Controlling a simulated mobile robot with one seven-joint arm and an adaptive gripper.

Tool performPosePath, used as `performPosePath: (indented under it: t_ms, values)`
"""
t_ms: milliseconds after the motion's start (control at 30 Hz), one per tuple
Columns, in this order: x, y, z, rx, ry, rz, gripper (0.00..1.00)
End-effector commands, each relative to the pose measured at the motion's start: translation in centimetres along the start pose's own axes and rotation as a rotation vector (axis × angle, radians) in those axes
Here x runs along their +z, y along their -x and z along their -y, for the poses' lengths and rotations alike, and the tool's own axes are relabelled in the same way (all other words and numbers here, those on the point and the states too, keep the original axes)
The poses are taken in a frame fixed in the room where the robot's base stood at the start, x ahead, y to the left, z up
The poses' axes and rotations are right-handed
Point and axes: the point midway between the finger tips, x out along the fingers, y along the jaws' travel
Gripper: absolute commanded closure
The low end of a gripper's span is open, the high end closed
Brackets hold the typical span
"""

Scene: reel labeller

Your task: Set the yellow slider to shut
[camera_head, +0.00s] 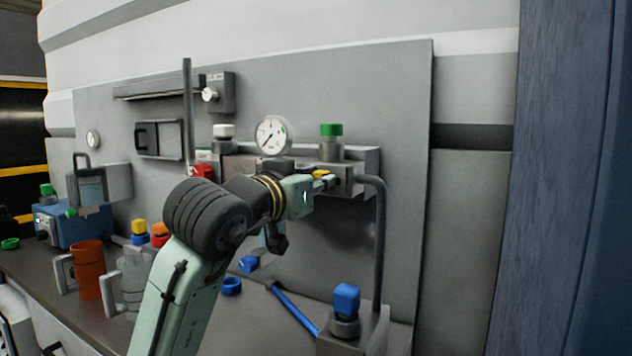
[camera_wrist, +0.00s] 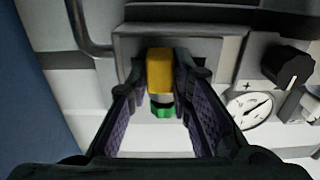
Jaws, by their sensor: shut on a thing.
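The yellow slider (camera_head: 322,174) sits on the front of a grey block (camera_head: 360,160) on the wall panel, below a green cap (camera_head: 332,130). My gripper (camera_head: 330,182) is at the slider, and my arm comes in from the lower left. In the wrist view the yellow slider (camera_wrist: 160,72) stands between my two fingertips (camera_wrist: 160,82), which are closed on its sides. The green cap (camera_wrist: 161,111) shows just beyond it. My gripper hides part of the slider and its slot in the head view, so I cannot tell its exact setting.
A round gauge (camera_head: 273,135) is left of the green cap, and a black knob (camera_wrist: 289,64) shows in the wrist view. A grey pipe (camera_head: 379,240) runs down at the right. The bench holds an orange mug (camera_head: 89,270), a clear jug (camera_head: 133,280) and a blue knob (camera_head: 346,300).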

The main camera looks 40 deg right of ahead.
Motion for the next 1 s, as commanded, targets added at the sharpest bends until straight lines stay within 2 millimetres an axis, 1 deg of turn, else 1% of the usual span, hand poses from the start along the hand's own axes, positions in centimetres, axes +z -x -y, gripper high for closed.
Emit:
performPosePath:
  t_ms: [67,200,333,400,633,667,933,1000]
  values:
    - [-0.1,0.0,0.3,-0.001,0.001,0.000,1.00]
    - [-0.3,0.0,2.6,-0.003,0.004,0.002,1.00]
    - [-0.2,0.0,4.2,-0.002,0.003,0.000,1.00]
    - [-0.1,0.0,4.5,-0.001,0.001,-0.001,1.00]
    - [-0.1,0.1,4.7,-0.005,0.000,-0.003,1.00]
    - [-0.1,0.1,4.7,-0.006,0.000,-0.003,0.80]
    - [-0.1,0.1,4.6,-0.004,0.001,-0.002,0.62]
    - [-0.1,0.0,4.5,-0.003,0.000,-0.001,0.60]
